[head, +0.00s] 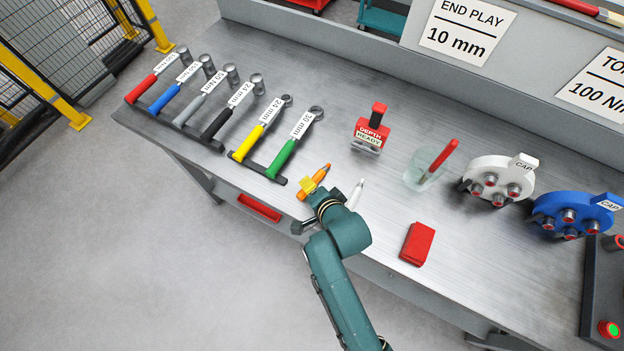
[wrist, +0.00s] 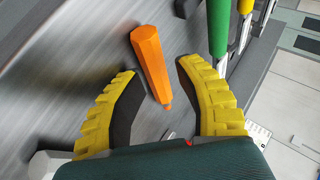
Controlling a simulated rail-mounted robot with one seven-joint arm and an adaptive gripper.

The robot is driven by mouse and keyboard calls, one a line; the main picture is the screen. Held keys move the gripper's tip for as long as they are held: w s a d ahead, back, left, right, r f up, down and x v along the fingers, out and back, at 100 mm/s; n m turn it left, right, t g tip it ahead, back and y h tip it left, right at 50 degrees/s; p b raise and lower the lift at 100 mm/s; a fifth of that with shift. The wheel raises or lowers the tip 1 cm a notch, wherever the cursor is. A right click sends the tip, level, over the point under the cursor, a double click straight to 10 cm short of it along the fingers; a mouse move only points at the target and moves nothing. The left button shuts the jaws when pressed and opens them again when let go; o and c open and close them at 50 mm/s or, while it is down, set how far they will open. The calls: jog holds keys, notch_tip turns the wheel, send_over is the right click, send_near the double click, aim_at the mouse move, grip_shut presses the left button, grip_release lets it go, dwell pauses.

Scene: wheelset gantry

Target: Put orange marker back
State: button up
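The orange marker (head: 320,175) is near the front of the grey bench, beside my gripper (head: 309,188). In the wrist view the orange marker (wrist: 150,60) extends between the two yellow-and-black fingers of my gripper (wrist: 157,70). The fingers are apart, with a gap on both sides of the marker, so it is not gripped. A clear cup (head: 425,177) holding a red marker (head: 444,155) stands to the right. A white marker (head: 355,194) is just right of my gripper. Part of my gripper is hidden behind my wrist in the head view.
A green-handled wrench (head: 287,153) and other labelled tools lie in racks to the left. A red depth gauge (head: 373,130) stands behind my gripper. A red block (head: 417,244) lies to the right front. White (head: 497,178) and blue (head: 575,212) caps stand farther right.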

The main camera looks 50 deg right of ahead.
jog(key=shift+s+f, duration=0.3)
jog(key=shift+f, duration=0.3)
jog(key=r+v, duration=0.1)
jog(key=v, duration=1.1)
jog(key=shift+w, duration=0.25)
jog(key=shift+r, duration=0.1)
